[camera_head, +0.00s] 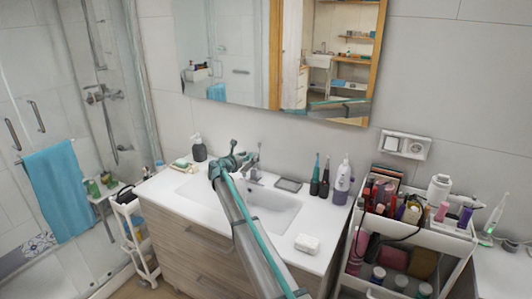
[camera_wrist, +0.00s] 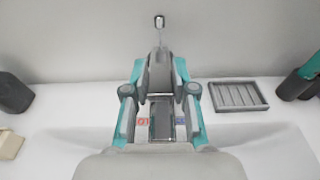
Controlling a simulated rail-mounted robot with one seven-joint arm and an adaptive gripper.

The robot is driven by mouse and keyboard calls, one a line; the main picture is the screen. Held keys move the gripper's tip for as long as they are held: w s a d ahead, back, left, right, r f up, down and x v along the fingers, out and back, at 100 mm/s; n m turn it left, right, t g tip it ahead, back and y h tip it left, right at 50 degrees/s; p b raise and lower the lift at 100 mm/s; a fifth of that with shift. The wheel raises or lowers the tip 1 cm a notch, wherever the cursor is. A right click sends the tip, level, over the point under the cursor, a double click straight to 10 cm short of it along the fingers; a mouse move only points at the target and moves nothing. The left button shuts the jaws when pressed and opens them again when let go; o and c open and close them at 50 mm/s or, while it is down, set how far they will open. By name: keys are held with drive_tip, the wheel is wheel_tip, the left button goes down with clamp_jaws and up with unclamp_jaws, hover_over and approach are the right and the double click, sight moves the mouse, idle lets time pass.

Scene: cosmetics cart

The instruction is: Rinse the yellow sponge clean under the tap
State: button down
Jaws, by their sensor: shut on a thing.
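My gripper (camera_head: 240,160) reaches over the basin to the chrome tap (camera_head: 256,165) at the back of the sink. In the wrist view my gripper (camera_wrist: 160,92) has a finger on either side of the tap (camera_wrist: 160,122), which has red and blue marks near its base. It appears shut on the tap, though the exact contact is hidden. I cannot make out a clearly yellow sponge. A pale block (camera_head: 307,243) lies on the front right of the counter. A beige piece (camera_wrist: 9,146) shows at the left edge of the wrist view. Running water cannot be made out.
The white basin (camera_head: 275,210) lies in the counter below my arm. An empty grey ridged dish (camera_head: 288,184) is right of the tap. Dark bottles and a white bottle (camera_head: 342,180) stand further right. A dark dispenser (camera_head: 199,150) stands left. A crowded cart (camera_head: 405,232) is at right.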

drive_tip(key=shift+r, duration=0.15)
drive_tip(key=c, duration=0.9)
unclamp_jaws()
drive_tip(key=v, duration=1.2)
